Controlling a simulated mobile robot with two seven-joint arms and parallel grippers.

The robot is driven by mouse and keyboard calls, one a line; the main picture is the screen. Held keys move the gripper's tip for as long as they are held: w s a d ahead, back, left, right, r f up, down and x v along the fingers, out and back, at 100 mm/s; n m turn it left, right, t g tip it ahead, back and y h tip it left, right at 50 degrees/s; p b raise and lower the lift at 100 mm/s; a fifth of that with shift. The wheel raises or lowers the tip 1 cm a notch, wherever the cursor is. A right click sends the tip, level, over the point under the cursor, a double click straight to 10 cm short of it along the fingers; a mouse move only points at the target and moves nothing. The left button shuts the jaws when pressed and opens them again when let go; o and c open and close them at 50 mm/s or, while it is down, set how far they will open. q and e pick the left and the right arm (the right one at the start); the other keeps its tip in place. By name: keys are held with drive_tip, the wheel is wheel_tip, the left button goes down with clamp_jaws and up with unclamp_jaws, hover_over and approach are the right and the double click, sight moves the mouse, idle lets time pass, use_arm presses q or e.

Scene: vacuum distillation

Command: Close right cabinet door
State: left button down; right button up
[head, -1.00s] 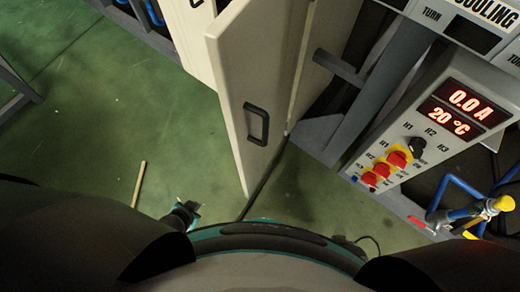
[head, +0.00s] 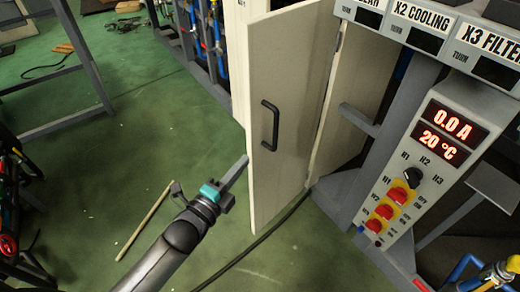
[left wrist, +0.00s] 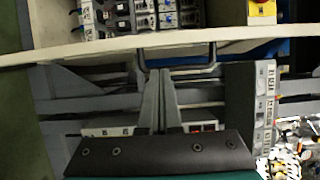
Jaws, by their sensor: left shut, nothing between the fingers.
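The right cabinet door (head: 295,75) is a pale panel standing open, swung out from the cabinet, with a black bar handle (head: 270,125) on its face. In the left wrist view the door (left wrist: 110,47) crosses as a pale strip near the top, with its handle (left wrist: 180,62) below it. My left gripper (head: 240,167) is shut and empty, its tip close to the door's free edge in the head view. I cannot tell whether it touches. In the left wrist view the closed fingers (left wrist: 160,88) point at the handle area. My right gripper is not in view.
A control panel (head: 430,165) with red displays and knobs stands right of the door. A dark cable (head: 265,238) runs over the green floor below it. A wooden stick (head: 145,220) lies on the floor. Electrical modules (left wrist: 150,14) show beyond the door in the wrist view.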

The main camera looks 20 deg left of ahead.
sight(259, 143)
use_arm(q)
drive_tip(key=b+x, duration=0.2)
drive_tip(key=x, duration=0.5)
drive_tip(key=shift+w+f, duration=0.1)
drive_tip(key=shift+b+x, duration=0.45)
drive_tip(key=shift+x, duration=0.4)
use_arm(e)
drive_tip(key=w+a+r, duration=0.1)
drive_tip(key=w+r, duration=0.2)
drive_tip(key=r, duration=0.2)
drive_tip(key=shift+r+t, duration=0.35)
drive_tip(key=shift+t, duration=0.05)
